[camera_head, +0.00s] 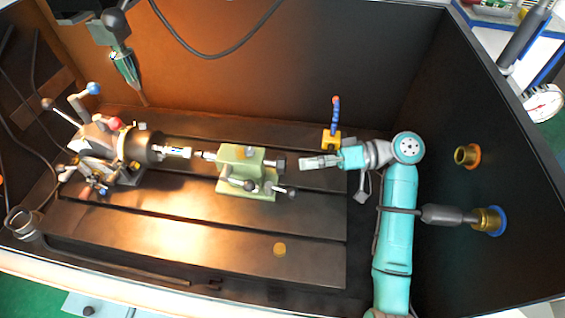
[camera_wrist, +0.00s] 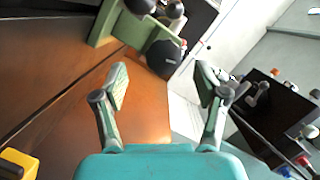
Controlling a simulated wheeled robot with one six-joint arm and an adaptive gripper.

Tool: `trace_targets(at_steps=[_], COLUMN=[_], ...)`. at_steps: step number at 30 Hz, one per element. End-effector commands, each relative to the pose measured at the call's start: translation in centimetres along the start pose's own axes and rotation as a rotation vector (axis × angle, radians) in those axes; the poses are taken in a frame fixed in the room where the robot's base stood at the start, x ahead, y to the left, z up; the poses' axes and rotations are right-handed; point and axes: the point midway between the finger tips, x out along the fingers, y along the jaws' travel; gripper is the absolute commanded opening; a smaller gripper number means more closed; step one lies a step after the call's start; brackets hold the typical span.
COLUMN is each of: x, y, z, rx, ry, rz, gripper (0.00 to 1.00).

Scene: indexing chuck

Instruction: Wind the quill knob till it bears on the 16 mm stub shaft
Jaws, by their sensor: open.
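The green tailstock (camera_head: 240,172) stands on the slotted bed, with the dark quill knob (camera_head: 278,165) at its right end. The stub shaft (camera_head: 175,152) sticks out of the indexing chuck (camera_head: 138,147) toward the tailstock. The quill tip (camera_head: 206,155) points at the shaft; I cannot tell whether they touch. My gripper (camera_head: 304,163) is just right of the knob, pointing left at it. In the wrist view my gripper (camera_wrist: 161,80) is open, and the black knob (camera_wrist: 163,58) shows beyond and between the fingertips, apart from them. The tailstock's green body (camera_wrist: 105,25) is at upper left.
Black-knobbed levers (camera_head: 291,192) stick out at the tailstock's front. A blue and orange hose (camera_head: 335,112) on a yellow block (camera_head: 330,139) stands behind my gripper. A spindle (camera_head: 124,65) hangs at upper left.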

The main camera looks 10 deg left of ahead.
Motion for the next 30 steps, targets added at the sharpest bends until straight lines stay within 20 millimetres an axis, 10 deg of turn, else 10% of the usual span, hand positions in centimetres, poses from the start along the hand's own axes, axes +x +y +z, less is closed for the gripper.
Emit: trace_targets(at_steps=[15,30], x=[-0.7,2.9], y=[-2.5,-1.5], z=[-0.2,-0.4], rx=[-0.902,-1.009], ry=[-0.097,-0.124], rz=[0.301,0.332], gripper=[0.72,0.72])
